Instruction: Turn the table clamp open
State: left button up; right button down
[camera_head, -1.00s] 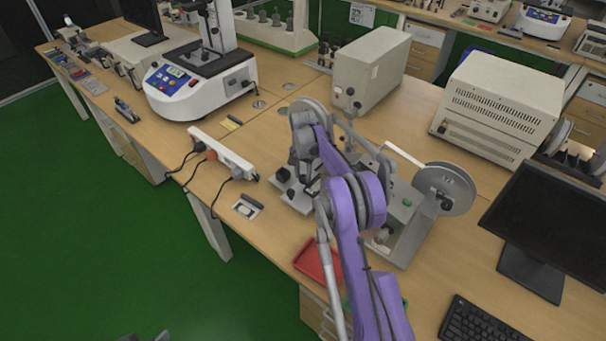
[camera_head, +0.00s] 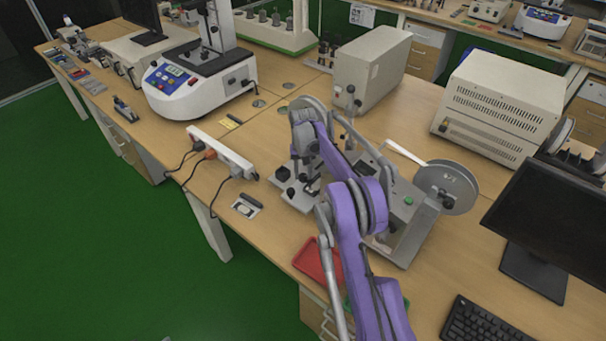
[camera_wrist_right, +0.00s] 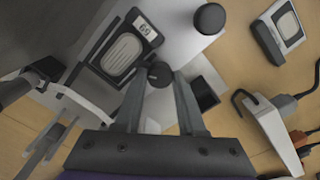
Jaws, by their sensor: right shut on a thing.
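The table clamp appears to be part of the grey bench device (camera_head: 294,196) on the wooden table, largely hidden behind my right arm in the head view. In the right wrist view a round dark knob (camera_wrist_right: 160,74) shows at the fingertips of my right gripper (camera_wrist_right: 158,84). The two fingers are shut on this knob, one on each side. In the head view the right gripper (camera_head: 312,186) is low over the device, and its fingertips are hard to make out. How far the clamp is turned cannot be told. My left gripper is not in view.
A white power strip (camera_head: 222,152) with plugs lies left of the device. A red tray (camera_head: 316,262) is at the table's front edge. A grey machine with a reel (camera_head: 447,186) stands close on the right, and a beige box (camera_head: 372,68) behind.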

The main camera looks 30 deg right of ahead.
aim_at(303, 175)
jog(key=n, duration=0.6)
jog(key=shift+b, duration=0.4)
jog(key=n, duration=0.5)
jog(key=shift+n, duration=0.4)
jog(key=c, duration=0.5)
grip_release()
notch_tip(303, 175, up, 11)
dwell(0.4)
